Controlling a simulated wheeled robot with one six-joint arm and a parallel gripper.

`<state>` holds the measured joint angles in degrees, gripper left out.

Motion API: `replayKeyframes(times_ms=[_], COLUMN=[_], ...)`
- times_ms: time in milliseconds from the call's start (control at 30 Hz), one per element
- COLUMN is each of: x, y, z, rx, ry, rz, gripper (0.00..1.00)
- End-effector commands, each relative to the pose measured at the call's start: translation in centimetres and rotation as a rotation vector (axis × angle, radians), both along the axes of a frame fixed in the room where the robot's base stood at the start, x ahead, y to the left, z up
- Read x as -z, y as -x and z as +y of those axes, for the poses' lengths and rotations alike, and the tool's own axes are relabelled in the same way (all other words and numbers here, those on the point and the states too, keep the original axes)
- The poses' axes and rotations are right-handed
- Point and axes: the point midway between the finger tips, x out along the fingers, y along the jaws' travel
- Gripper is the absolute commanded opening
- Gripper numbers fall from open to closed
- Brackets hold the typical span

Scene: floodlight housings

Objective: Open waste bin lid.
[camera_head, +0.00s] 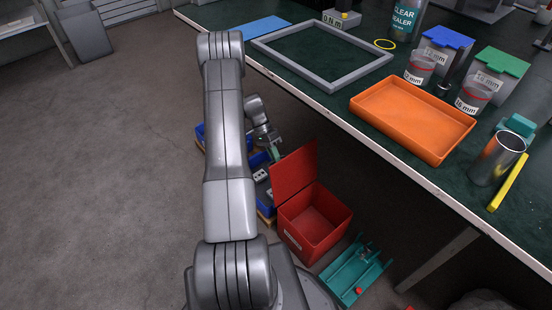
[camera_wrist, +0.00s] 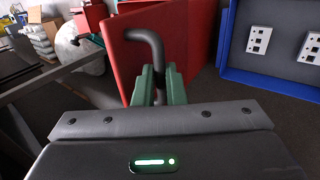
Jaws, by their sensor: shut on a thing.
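The red waste bin (camera_head: 313,229) stands on the floor beside the workbench, its inside visible from above. Its red lid (camera_head: 293,171) stands raised, roughly upright, at the bin's far left side; it also shows in the wrist view (camera_wrist: 190,35). A dark grey bent handle (camera_wrist: 150,38) shows against the red panel in the wrist view. My gripper (camera_wrist: 160,77) has its green fingers shut on this handle. In the head view my gripper (camera_head: 274,153) is small, behind the lid's upper left edge, and its grip is hard to make out there.
Blue crates (camera_head: 257,163) with pale parts lie just left of the lid; one shows at right in the wrist view (camera_wrist: 270,80). A teal tray (camera_head: 353,273) lies right of the bin. The workbench edge (camera_head: 340,119) runs above. Open floor lies left.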

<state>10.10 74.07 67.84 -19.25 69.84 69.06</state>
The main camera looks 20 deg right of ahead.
Motion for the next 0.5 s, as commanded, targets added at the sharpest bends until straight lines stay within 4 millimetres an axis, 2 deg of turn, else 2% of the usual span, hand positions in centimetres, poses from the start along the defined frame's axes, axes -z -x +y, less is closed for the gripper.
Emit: replayKeyframes(times_ms=[233, 267, 367, 500], x=[0.23, 0.24, 0.2, 0.12], y=[0.11, 0.12, 0.11, 0.08], z=[-0.13, -0.14, -0.13, -0.09], rx=[0.002, 0.002, 0.001, 0.001], ry=[0.0, 0.0, 0.0, 0.0], rz=[0.0, 0.0, 0.001, 0.0], gripper=[0.0, 0.12, 0.32, 0.32])
